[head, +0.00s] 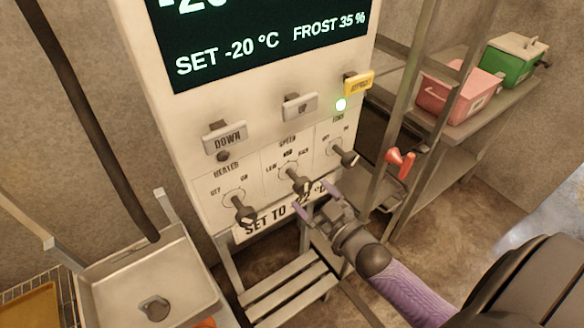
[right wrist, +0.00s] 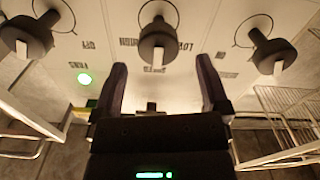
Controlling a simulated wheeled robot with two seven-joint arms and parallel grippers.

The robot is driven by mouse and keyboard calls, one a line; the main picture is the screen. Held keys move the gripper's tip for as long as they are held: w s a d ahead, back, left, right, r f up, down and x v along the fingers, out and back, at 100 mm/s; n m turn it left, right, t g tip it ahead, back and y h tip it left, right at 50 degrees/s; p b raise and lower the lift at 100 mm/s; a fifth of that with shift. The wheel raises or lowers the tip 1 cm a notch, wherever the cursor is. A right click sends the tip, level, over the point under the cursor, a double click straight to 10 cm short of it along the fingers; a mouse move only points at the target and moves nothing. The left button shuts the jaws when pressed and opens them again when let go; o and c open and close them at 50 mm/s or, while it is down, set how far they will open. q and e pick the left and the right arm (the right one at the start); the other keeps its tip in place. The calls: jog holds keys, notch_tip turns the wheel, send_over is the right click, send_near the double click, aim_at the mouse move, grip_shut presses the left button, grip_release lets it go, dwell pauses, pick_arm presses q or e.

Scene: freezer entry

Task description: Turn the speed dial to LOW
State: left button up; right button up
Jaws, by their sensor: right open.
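The speed dial (head: 299,182) is the middle of three dark dials on the white control panel (head: 215,190), with small labels around it, LOW at its left. In the right wrist view the speed dial (right wrist: 158,40) is upside down. Its white mark seems to point toward the middle label, but I cannot be sure. My right gripper (head: 318,199) is just below and right of it in the head view. In the right wrist view the open fingers (right wrist: 163,85) have nothing between them and the dial lies ahead, roughly centred. My left gripper is out of view.
The heater dial (head: 244,212) is at left, another dial (head: 345,156) at right. DOWN (head: 225,137), UP (head: 299,107) and yellow (head: 359,83) buttons are above, beside a lit green lamp (head: 341,104). A steel sink (head: 150,280) is at lower left, a shelf (head: 470,125) at right.

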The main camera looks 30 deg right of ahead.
aim_at(305, 189)
jog(key=w, duration=0.6)
jog(key=shift+a+f+b, duration=0.1)
jog(key=shift+a+b, duration=0.05)
jog(key=shift+b, duration=0.15)
jog(key=c, duration=1.3)
